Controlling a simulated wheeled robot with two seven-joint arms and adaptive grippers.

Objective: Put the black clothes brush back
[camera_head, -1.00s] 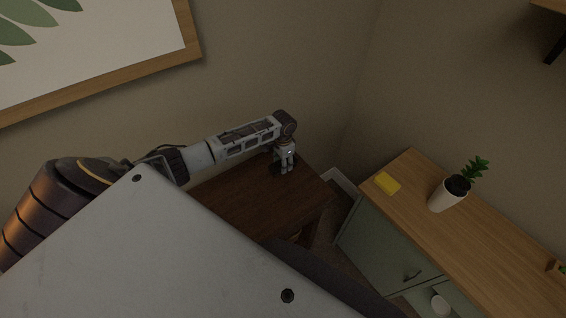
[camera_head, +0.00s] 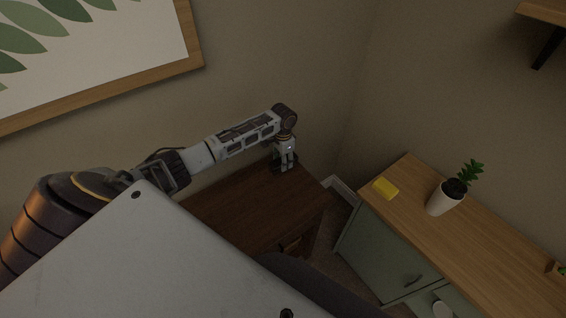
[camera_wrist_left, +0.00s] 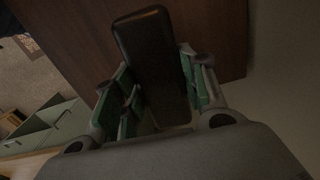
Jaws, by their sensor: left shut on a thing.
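The black clothes brush (camera_wrist_left: 152,60) is a dark, long, rounded block between the fingers of my left gripper (camera_wrist_left: 160,92) in the left wrist view. The gripper is shut on it, with green finger pads on both sides. In the head view my left gripper (camera_head: 285,166) points down at the far end of a dark brown wooden table (camera_head: 245,208), close to the wall. The brush is hard to make out there. I cannot tell whether it touches the tabletop. My right gripper is not in view.
A wooden-topped green cabinet (camera_head: 420,205) stands to the right, with a yellow block (camera_head: 385,188) and a white potted plant (camera_head: 446,198) on it. A framed leaf picture (camera_head: 100,50) hangs on the wall. The visible brown tabletop is otherwise bare.

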